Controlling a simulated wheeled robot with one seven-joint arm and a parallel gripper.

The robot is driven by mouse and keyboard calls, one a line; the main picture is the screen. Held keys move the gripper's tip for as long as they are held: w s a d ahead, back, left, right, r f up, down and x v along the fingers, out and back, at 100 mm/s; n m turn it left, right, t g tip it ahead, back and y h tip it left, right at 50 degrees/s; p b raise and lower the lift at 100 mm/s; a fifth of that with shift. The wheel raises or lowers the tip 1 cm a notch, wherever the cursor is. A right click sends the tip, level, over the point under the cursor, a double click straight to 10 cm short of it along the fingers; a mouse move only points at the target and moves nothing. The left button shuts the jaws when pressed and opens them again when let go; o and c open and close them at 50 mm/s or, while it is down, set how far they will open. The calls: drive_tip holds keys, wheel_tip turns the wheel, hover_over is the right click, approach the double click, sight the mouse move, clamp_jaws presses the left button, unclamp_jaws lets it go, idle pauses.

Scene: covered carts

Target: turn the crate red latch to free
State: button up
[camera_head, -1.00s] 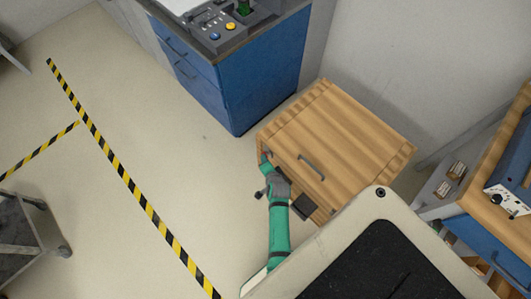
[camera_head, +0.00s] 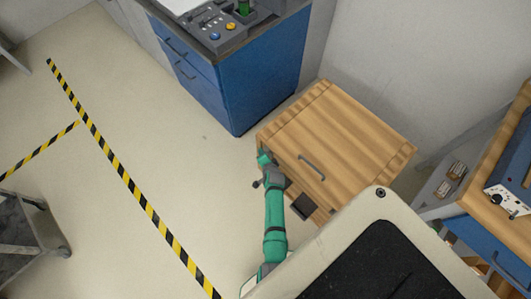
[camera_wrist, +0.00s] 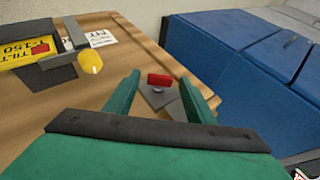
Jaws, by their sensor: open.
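The wooden crate (camera_head: 350,135) stands right of the floor tape, with a lid handle on top. In the head view my gripper (camera_head: 264,159) is at the crate's left corner, and the latch is hidden there.
In the wrist view, a dark box with a yellow label (camera_wrist: 22,50) and a yellow-tipped lever (camera_wrist: 90,62) sit left of the latch. A blue cabinet (camera_head: 240,80) stands behind the crate. A workbench (camera_head: 515,160) is at the right.

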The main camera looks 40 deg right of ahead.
drive_tip(key=shift+d, duration=0.1)
drive_tip(key=c, duration=1)
drive_tip(key=shift+c, duration=0.2)
drive_tip(key=shift+w, duration=0.1)
drive_tip(key=shift+r+g, duration=0.15)
drive_tip(key=shift+g, duration=0.35)
drive_tip(key=shift+w+r+n+g, duration=0.1)
drive_tip(key=shift+w+n+g, duration=0.1)
drive_tip(key=shift+g, duration=0.45)
drive_tip(key=shift+w+n+g, duration=0.1)
drive_tip(key=shift+n+g, duration=0.1)
drive_tip(key=shift+g, duration=0.45)
drive_tip(key=shift+n+g, duration=0.3)
drive_tip(key=shift+g, duration=0.8)
drive_tip(key=shift+w+a, duration=0.2)
